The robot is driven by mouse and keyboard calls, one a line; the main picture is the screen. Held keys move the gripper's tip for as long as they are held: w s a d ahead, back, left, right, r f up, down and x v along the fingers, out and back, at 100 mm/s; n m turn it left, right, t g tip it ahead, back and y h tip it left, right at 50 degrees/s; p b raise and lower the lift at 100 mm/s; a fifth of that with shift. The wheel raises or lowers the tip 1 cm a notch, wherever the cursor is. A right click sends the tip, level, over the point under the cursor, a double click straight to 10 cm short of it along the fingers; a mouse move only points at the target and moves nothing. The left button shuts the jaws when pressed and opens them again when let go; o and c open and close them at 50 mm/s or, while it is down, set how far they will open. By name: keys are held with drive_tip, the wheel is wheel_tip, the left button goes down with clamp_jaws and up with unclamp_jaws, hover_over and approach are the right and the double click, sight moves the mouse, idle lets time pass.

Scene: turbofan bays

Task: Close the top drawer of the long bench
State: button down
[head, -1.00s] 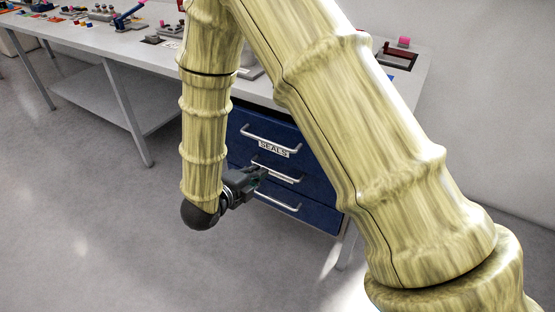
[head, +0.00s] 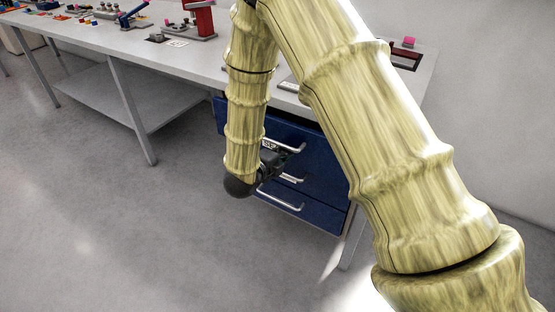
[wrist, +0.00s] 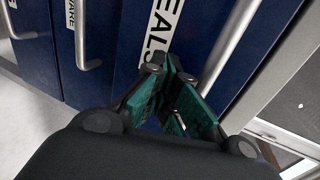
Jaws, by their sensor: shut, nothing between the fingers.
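The long bench (head: 190,52) holds a stack of blue drawers. The top drawer (head: 318,150) bears a silver handle (head: 290,147) and seems to stick out a little past the drawers below. Its "SEALS" label (wrist: 160,35) shows in the wrist view, beside its handle (wrist: 235,48). My gripper (head: 289,157) is at the top drawer's front, its body partly behind my arm. In the wrist view my gripper's teal fingers (wrist: 172,68) are shut and empty, close to the front between label and handle; contact cannot be told. My arm hides part of the drawer front.
The lower drawers, with a middle handle (head: 291,179) and a bottom handle (head: 280,201), are below. A bench leg (head: 352,235) stands right of the drawers. A red fixture (head: 202,18) and several small items are on the bench top. The floor in front is clear.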

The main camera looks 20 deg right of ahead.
sight(292, 143)
drive_tip(key=shift+w+d, duration=0.3)
drive_tip(key=w+d, duration=0.1)
drive_tip(key=d, duration=0.1)
drive_tip(key=w+d, duration=0.1)
drive_tip(key=w, duration=0.1)
drive_tip(key=shift+d+f+b, duration=0.1)
drive_tip(key=shift+d+b, duration=0.25)
drive_tip(key=shift+d, duration=0.05)
drive_tip(key=shift+d+r, duration=0.1)
drive_tip(key=shift+r, duration=0.1)
drive_tip(key=f+v, duration=0.1)
drive_tip(key=v, duration=1.3)
